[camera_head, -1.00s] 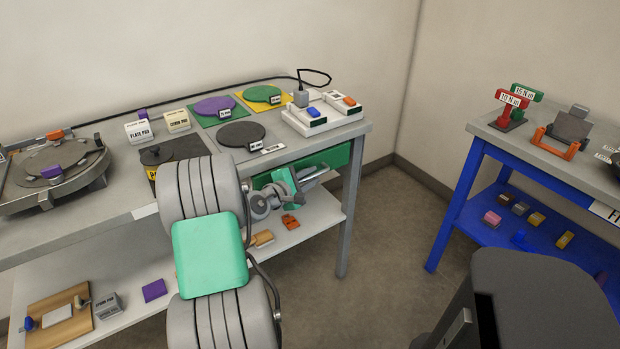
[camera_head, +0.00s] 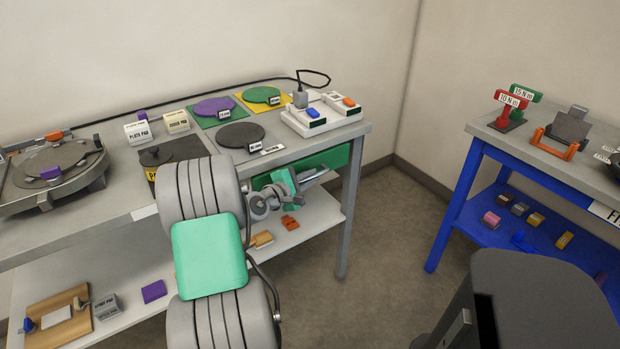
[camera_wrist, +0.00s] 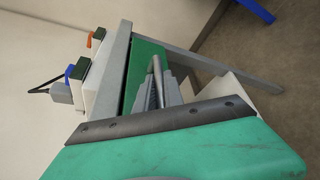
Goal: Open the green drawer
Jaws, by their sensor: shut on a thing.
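The green drawer (camera_head: 333,157) sits under the grey workbench's top, at its right end. Its front looks flush or nearly flush with the bench frame. It also shows in the wrist view (camera_wrist: 143,68), with a grey bar handle (camera_wrist: 158,72) on its front. My gripper (camera_head: 316,177) is at the drawer front, and its fingers (camera_wrist: 160,92) are shut on the handle. My arm hides the left part of the drawer in the head view.
The grey workbench (camera_head: 310,150) has a leg (camera_head: 350,215) right of the drawer. A lower shelf (camera_head: 318,213) with an orange part (camera_head: 290,223) lies below my gripper. Floor (camera_head: 390,225) is clear between this bench and the blue table (camera_head: 453,215).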

